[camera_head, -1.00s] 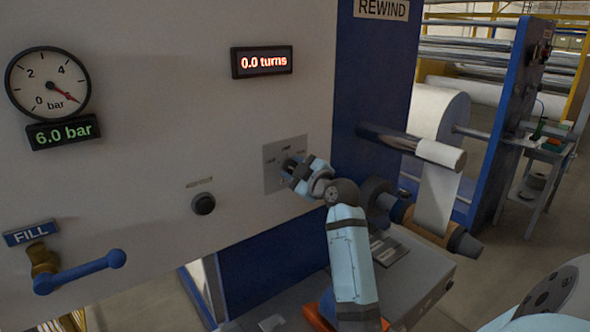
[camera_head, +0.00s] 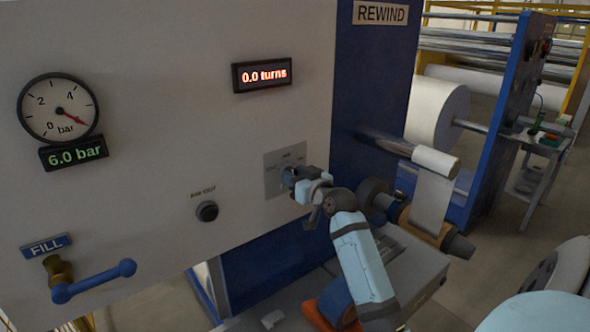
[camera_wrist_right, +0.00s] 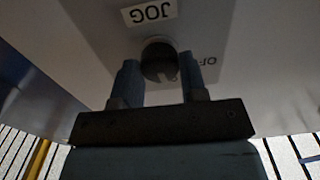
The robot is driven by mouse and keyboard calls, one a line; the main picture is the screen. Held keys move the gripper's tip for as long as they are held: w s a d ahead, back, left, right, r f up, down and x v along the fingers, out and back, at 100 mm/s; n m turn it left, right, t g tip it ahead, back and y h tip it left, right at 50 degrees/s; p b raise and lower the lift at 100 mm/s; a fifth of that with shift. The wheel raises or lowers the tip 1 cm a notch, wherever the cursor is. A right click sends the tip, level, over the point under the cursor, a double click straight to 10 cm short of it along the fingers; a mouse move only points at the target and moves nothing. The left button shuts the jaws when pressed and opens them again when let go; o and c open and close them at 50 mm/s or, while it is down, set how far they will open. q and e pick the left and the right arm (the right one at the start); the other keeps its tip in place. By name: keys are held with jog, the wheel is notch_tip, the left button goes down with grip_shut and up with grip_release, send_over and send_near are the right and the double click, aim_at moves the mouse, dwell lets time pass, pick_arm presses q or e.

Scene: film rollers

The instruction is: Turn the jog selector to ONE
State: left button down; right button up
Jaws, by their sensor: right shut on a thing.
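The jog selector is a dark round knob (camera_wrist_right: 158,58) on a grey plate (camera_head: 271,163) on the white panel. In the right wrist view an upside-down JOG label (camera_wrist_right: 149,12) sits above the knob and a partly hidden OFF label (camera_wrist_right: 198,60) sits to its right. A small light mark shows on the knob's lower edge; which position it points to I cannot tell. My right gripper (camera_head: 289,177) is at the plate, its two fingers on either side of the knob, shut on it. It hides most of the knob in the head view. My left gripper is not in view.
A black button (camera_head: 207,211) is left of the plate. A blue FILL lever (camera_head: 95,283), a pressure gauge (camera_head: 58,107) and a "0.0 turns" display (camera_head: 262,75) are on the same panel. A film roller (camera_head: 436,162) stands out to the right of my right arm.

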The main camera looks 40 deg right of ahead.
jog(key=shift+m+p, duration=0.6)
jog(key=shift+m, duration=0.5)
jog(key=o, duration=0.9)
jog(key=s+b, duration=0.1)
jog(key=s, duration=0.3)
jog(key=s+a+b, duration=0.1)
jog(key=s, duration=0.4)
jog(key=s+b, duration=0.1)
jog(key=s, duration=0.3)
jog(key=shift+s+a, duration=0.3)
jog(key=shift+s, duration=0.1)
